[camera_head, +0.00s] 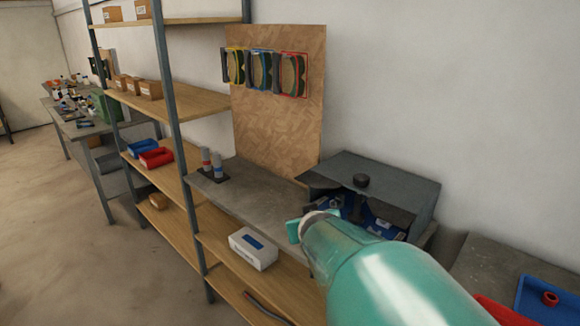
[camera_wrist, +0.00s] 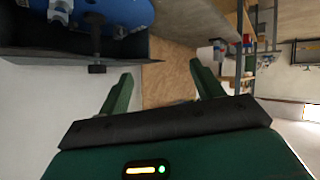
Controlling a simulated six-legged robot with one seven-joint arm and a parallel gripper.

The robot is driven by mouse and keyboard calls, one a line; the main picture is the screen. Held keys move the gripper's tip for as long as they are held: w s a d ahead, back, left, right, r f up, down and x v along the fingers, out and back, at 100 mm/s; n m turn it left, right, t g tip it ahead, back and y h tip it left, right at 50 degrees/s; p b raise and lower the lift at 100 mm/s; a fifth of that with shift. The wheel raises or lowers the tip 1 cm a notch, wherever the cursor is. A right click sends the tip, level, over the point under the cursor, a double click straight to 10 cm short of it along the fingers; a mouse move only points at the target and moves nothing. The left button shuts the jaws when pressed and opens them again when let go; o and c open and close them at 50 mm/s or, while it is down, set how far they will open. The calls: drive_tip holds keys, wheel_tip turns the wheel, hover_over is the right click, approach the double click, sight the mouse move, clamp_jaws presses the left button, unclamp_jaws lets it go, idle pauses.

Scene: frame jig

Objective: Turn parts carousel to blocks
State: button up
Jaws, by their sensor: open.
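The parts carousel shows as a blue round plate (camera_wrist: 122,17) with grey pieces on it, at the top left of the wrist view. A dark post with a black end knob (camera_wrist: 97,69) stands beside it. In the head view, the carousel sits inside a dark grey housing (camera_head: 405,180), with a black knob (camera_head: 362,181) at its front edge; my arm hides part of it. My gripper (camera_wrist: 162,88) is open, with two green fingers apart and nothing between them. It is in front of the housing, apart from the knob. I cannot make out which parts are blocks.
A wooden board (camera_head: 285,120) with several coloured holders stands behind the grey bench (camera_head: 240,195). Two grey cylinders (camera_head: 212,160) stand on the bench. A white box (camera_head: 252,250) is on the lower shelf. A blue tray (camera_head: 550,300) is at right. Open floor lies left.

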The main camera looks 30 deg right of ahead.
drive_tip(key=w+d+f, duration=0.1)
drive_tip(key=w+d, duration=0.1)
drive_tip(key=d, duration=0.2)
drive_tip(key=m+t+h, duration=0.3)
drive_tip(key=t, duration=0.2)
approach(363, 181)
drive_tip(key=x, duration=1.2)
drive_tip(key=shift+w+d, duration=0.2)
drive_tip(key=c, duration=1.4)
